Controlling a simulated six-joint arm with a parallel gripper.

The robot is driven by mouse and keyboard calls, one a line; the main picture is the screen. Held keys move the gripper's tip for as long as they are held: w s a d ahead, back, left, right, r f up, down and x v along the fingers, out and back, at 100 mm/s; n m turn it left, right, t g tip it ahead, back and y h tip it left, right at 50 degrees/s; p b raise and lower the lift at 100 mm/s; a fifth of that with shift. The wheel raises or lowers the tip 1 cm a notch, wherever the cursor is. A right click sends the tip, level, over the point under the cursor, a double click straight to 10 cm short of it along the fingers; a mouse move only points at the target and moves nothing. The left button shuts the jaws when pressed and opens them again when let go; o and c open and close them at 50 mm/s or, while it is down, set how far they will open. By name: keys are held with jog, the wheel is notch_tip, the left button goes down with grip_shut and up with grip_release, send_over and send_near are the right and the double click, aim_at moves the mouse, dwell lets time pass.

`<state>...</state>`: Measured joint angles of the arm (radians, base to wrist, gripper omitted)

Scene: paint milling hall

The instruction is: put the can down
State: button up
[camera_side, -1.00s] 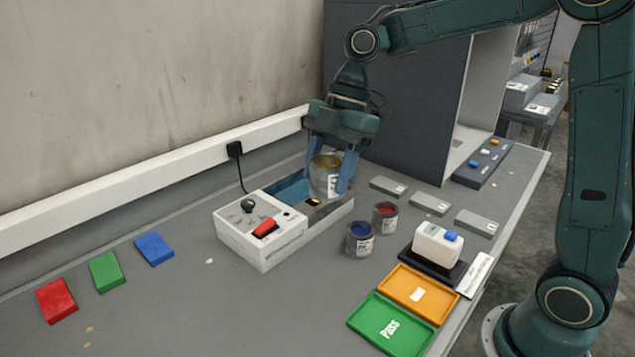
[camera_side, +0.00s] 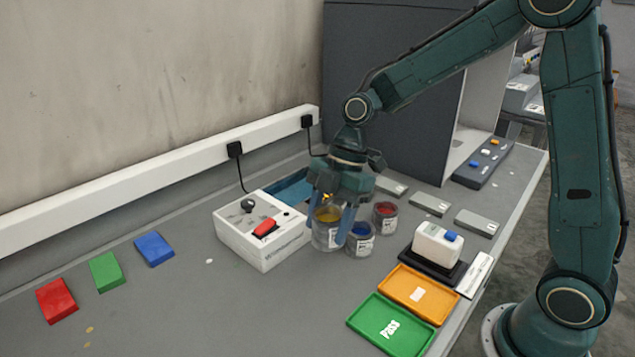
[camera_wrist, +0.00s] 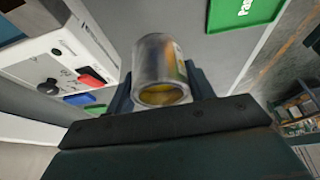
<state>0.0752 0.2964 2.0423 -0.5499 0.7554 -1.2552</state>
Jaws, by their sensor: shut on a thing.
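The can (camera_side: 325,234) is metal with a pale label and yellow contents. In the side view it is upright in front of the white machine's right end, beside the can with blue contents (camera_side: 360,240). My gripper (camera_side: 332,222) is shut on it from above, one finger on each side. The wrist view shows the can (camera_wrist: 160,68) between the fingers of my gripper (camera_wrist: 160,90). I cannot tell whether its base touches the table. A can with red contents (camera_side: 385,216) stands just behind the blue one.
The white machine (camera_side: 262,232) with a red switch is left of the can. The table's front left (camera_side: 230,310) is clear.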

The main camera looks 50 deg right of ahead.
jog(key=shift+f, duration=4.9)
jog(key=shift+f, duration=0.1)
jog(key=o, duration=1.1)
jog(key=shift+c, duration=0.2)
jog(key=v, duration=1.2)
